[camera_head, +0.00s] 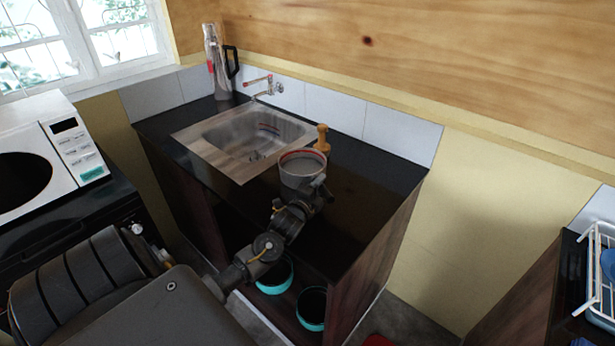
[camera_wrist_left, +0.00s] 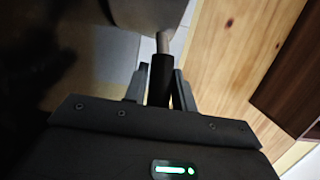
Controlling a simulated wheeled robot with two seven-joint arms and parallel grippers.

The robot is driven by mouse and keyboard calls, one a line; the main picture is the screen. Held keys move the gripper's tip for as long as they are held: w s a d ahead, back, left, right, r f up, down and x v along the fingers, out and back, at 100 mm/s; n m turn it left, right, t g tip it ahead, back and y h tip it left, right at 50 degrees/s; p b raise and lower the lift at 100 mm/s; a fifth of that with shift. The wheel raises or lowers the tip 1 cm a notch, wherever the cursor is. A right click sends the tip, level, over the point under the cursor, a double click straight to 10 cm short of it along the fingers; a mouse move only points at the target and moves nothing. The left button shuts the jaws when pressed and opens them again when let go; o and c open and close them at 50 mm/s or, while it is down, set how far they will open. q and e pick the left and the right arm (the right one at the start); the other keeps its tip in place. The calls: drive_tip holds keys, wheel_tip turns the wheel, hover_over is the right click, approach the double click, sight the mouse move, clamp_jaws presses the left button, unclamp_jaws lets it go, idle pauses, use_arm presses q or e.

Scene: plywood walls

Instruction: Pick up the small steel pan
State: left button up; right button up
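The small steel pan (camera_head: 303,172) is a round grey vessel at the counter's front, right of the sink. In the left wrist view part of its body (camera_wrist_left: 148,12) shows at the top, with a thin metal stem and a black handle (camera_wrist_left: 161,78). My left gripper (camera_head: 318,188) reaches the pan's handle from the front. In the wrist view its fingers (camera_wrist_left: 160,85) lie on either side of the black handle, close against it, and look shut on it. I cannot tell whether the pan's base touches the counter. My right gripper is not in view.
A sink (camera_head: 250,140) with a wall tap (camera_head: 265,85) fills the counter's left part. A wooden mill (camera_head: 322,140) stands close behind the pan. The black counter (camera_head: 375,175) is clear to the right. Teal-rimmed pots (camera_head: 311,308) sit below. A microwave (camera_head: 50,150) is at left.

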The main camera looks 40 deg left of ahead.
use_arm(q)
clamp_jaws()
drive_tip(key=shift+a+r, duration=0.1)
drive_tip(key=shift+r, duration=0.05)
idle(0.8)
